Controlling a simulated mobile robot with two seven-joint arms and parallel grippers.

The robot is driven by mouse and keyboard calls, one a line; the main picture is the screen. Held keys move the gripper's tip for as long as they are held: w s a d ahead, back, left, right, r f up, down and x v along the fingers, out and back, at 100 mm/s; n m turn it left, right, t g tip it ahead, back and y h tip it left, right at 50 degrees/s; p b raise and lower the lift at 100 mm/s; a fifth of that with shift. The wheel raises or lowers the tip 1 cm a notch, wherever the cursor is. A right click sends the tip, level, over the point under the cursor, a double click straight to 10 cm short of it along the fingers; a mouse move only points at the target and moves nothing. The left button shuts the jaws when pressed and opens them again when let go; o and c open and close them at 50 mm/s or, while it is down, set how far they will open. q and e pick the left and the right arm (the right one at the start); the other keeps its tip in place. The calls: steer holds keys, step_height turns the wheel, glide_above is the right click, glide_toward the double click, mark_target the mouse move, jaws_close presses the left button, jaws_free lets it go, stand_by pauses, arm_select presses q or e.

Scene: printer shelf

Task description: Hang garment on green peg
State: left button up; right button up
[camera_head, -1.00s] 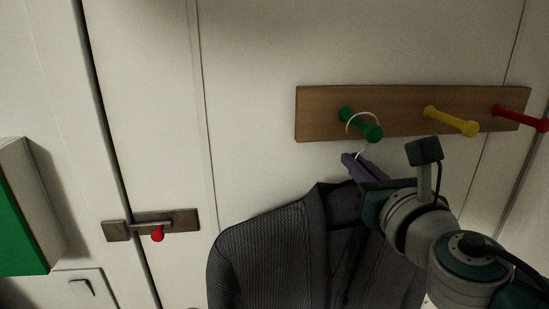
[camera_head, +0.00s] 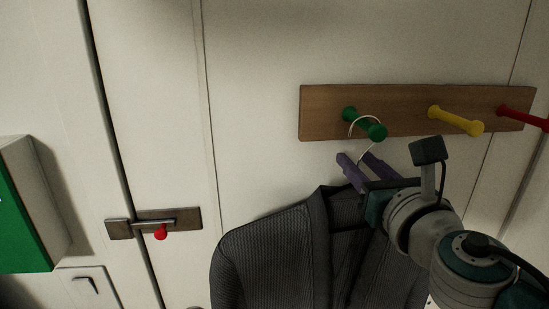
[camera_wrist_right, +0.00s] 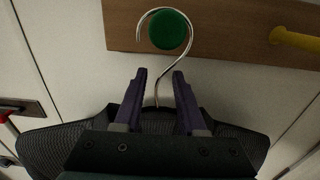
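The dark grey garment (camera_head: 275,255) is on a hanger whose metal hook (camera_head: 368,150) loops over the green peg (camera_head: 364,124). In the right wrist view the hook (camera_wrist_right: 159,85) curves around the round end of the green peg (camera_wrist_right: 170,31), and the garment (camera_wrist_right: 60,147) lies below. My right gripper (camera_head: 361,165) is just below the peg. Its purple fingers (camera_wrist_right: 159,76) stand apart on both sides of the hook's stem, with visible gaps, so it is open. My left gripper is not in view.
The wooden peg board (camera_head: 320,110) also carries a yellow peg (camera_head: 455,121) and a red peg (camera_head: 522,118) to the right. A latch with a red knob (camera_head: 161,232) is on the white panel at left. A green box (camera_head: 22,215) sits at the left edge.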

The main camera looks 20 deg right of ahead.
steer(key=shift+s+f, duration=0.1)
steer(key=shift+f, duration=0.05)
steer(key=shift+s+a, duration=0.1)
steer(key=shift+s, duration=0.15)
steer(key=s+d+r+m+g+h+p, duration=0.1)
steer(key=s+m+g+h+p, duration=0.15)
steer(key=s+m, duration=0.55)
steer(key=s+d+m+g+h+p, duration=0.1)
steer(key=s+m+g, duration=0.4)
steer(key=m, duration=0.4)
steer(key=s+a+f+m+g+y+p, duration=0.2)
steer(key=s+a+m+g+y+p, duration=0.2)
steer(key=s+a+m, duration=0.8)
steer(key=s+m+g+y, duration=0.1)
steer(key=m+g+y, duration=0.1)
steer(key=y, duration=0.1)
steer(key=shift+s+f+y, duration=0.15)
steer(key=shift+f+y, duration=0.1)
steer(key=shift+y, duration=0.1)
steer(key=shift+d+g, duration=0.1)
steer(key=shift+g, duration=0.15)
